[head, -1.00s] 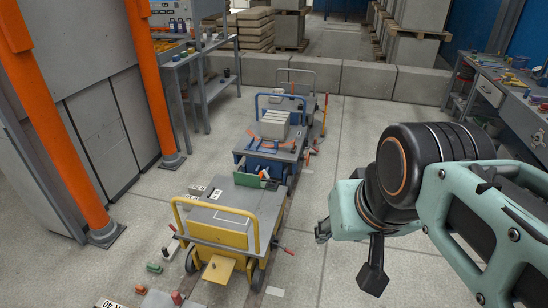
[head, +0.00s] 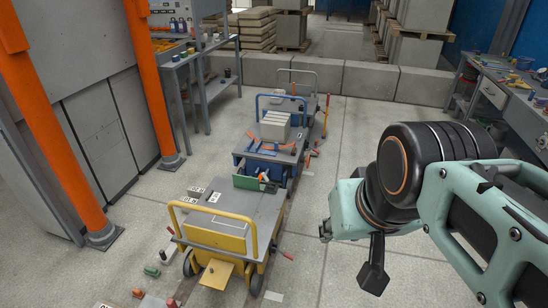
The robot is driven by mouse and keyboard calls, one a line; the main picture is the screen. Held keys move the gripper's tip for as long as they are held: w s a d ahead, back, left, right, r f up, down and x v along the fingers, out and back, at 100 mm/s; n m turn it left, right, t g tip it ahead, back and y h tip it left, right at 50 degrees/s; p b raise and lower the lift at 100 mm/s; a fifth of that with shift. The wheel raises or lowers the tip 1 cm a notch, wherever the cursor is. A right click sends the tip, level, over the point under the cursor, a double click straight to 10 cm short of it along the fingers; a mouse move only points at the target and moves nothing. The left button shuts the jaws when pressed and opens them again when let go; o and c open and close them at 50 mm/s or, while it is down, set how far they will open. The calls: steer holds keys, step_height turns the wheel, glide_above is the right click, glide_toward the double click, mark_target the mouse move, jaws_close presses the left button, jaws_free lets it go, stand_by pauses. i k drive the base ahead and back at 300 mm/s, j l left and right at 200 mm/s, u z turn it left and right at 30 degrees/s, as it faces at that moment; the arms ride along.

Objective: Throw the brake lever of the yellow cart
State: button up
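The yellow cart (head: 216,234) stands on the floor left of centre in the head view, with a yellow push bar, a grey top and dark wheels. A thin lever with a red grip (head: 286,255) sticks out at its right side, angled down to the right. Another small red-tipped piece (head: 171,229) shows at its left side; I cannot tell whether it belongs to the cart. My gripper (head: 325,231) is right of the cart, apart from the red-gripped lever. Its fingers are small and partly hidden by my wrist, so their opening is unclear.
A blue cart (head: 270,160) with pale blocks stands behind the yellow one, and a grey cart (head: 309,96) farther back. Orange posts (head: 62,130) stand at left, a cluttered workbench (head: 512,95) at right. Small coloured items (head: 152,271) lie front left.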

mark_target(289, 256)
steer(key=i+l, duration=0.55)
steer(key=i, duration=0.2)
steer(key=u, duration=0.05)
